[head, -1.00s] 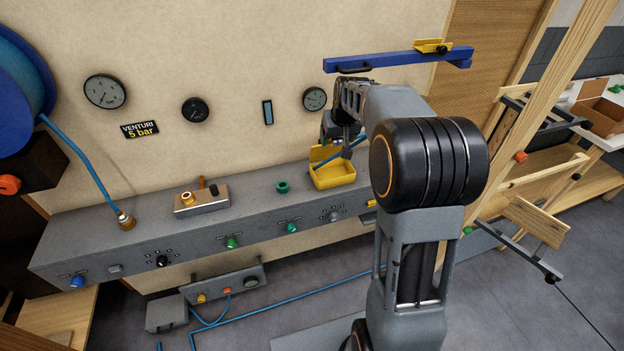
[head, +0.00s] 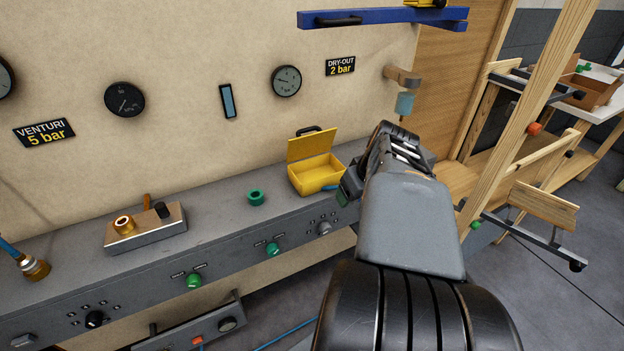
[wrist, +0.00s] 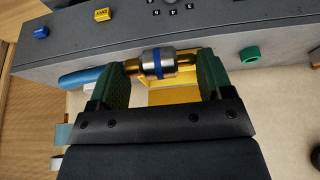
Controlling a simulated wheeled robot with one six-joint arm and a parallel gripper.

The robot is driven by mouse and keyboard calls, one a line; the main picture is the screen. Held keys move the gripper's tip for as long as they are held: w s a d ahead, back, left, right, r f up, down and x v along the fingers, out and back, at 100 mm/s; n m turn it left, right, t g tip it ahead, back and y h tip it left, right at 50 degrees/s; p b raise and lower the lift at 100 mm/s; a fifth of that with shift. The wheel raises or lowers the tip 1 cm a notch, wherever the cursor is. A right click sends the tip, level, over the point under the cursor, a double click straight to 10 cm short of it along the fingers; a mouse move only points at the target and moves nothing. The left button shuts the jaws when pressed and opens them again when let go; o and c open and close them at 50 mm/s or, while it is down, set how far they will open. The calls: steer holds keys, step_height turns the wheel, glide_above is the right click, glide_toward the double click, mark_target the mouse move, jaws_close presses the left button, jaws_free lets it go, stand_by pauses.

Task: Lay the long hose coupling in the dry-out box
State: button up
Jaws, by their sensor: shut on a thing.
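The hose coupling (wrist: 158,62) has a silver body, a blue ring and brass ends. My gripper (wrist: 163,72) is shut on it, with a green pad at each end. A blue hose (wrist: 86,77) shows behind the left finger, in line with the coupling; whether they join is hidden. The yellow box (head: 317,183) stands lid-open on the grey bench below the DRY-OUT sign. In the wrist view the box (wrist: 176,96) shows behind the coupling. In the head view my gripper (head: 346,190) is at the box's right front, mostly hidden by my arm.
A green ring (head: 257,197) stands on the grey bench left of the box. Further left is a metal block (head: 147,232) with brass and black fittings. A blue rail (head: 385,18) is on the wall above. Wooden framing (head: 520,130) stands at the right.

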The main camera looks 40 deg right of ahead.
glide_toward(315, 177)
steer(key=r, duration=0.2)
steer(key=shift+w+f, duration=0.8)
steer(key=shift+f, duration=0.2)
step_height(315, 177, down, 5)
steer(key=shift+d+f, duration=0.1)
steer(key=shift+w+f, duration=0.2)
steer(key=shift+w, duration=0.15)
steer(key=shift+f+b, duration=0.1)
steer(key=shift+b, duration=0.25)
steer(key=shift+f, duration=0.15)
steer(key=o, duration=1.1)
steer(key=shift+o, duration=0.2)
